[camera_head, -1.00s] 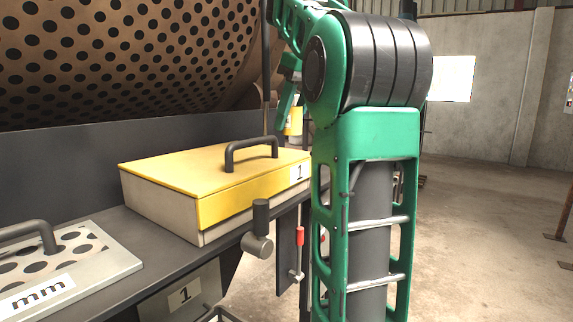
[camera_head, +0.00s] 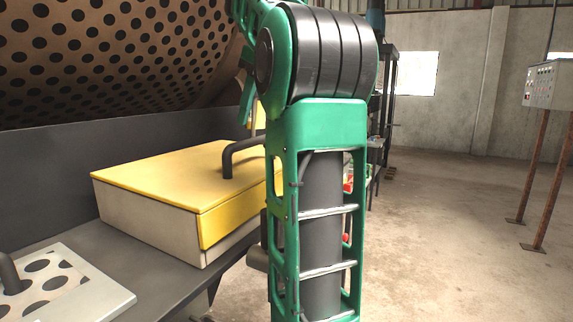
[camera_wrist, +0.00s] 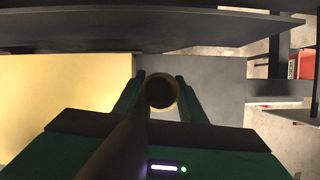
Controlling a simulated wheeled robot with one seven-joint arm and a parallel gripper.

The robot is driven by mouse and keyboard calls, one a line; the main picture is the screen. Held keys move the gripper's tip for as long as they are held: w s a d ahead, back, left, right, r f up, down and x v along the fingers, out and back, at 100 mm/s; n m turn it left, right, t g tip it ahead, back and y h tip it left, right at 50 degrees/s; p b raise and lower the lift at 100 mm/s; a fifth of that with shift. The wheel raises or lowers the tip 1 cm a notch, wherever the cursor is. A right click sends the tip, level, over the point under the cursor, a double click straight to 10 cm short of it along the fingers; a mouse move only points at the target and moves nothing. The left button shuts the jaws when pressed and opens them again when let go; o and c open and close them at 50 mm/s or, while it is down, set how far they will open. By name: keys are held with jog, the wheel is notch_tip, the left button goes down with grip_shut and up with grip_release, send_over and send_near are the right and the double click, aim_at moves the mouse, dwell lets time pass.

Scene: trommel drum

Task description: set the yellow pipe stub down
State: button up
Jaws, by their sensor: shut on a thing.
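In the wrist view, my gripper (camera_wrist: 160,92) is shut on the yellow pipe stub (camera_wrist: 172,81). I look at the stub's round, dark open end, with its yellowish rim between the two green fingers. The stub is over or close to a dark grey surface, just right of a yellow lid; I cannot tell whether it touches anything. In the head view, my green arm covers most of the gripper area. A small yellowish piece (camera_head: 259,118) shows behind the box handle, partly hidden by my arm.
A yellow-lidded box (camera_head: 175,178) with a dark handle (camera_head: 240,155) stands on the grey shelf (camera_head: 95,250). A perforated plate (camera_head: 70,285) lies at front left. The perforated drum (camera_head: 110,60) rises behind. A control box (camera_head: 552,84) on posts stands at right over open floor.

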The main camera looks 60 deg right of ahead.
jog(key=s+d+f, duration=0.1)
jog(key=d+f, duration=0.1)
jog(key=d, duration=0.1)
jog(key=s+d+f, duration=0.1)
jog(key=d+f, duration=0.1)
jog(key=d, duration=0.2)
jog(key=s+d+f, duration=0.2)
jog(key=d+f, duration=0.1)
jog(key=shift+d, duration=0.35)
jog(key=shift+f, duration=2)
jog(key=o, duration=1)
jog(key=shift+o, duration=0.2)
jog(key=shift+s, duration=0.1)
jog(key=v, duration=1.2)
jog(key=shift+r, duration=0.1)
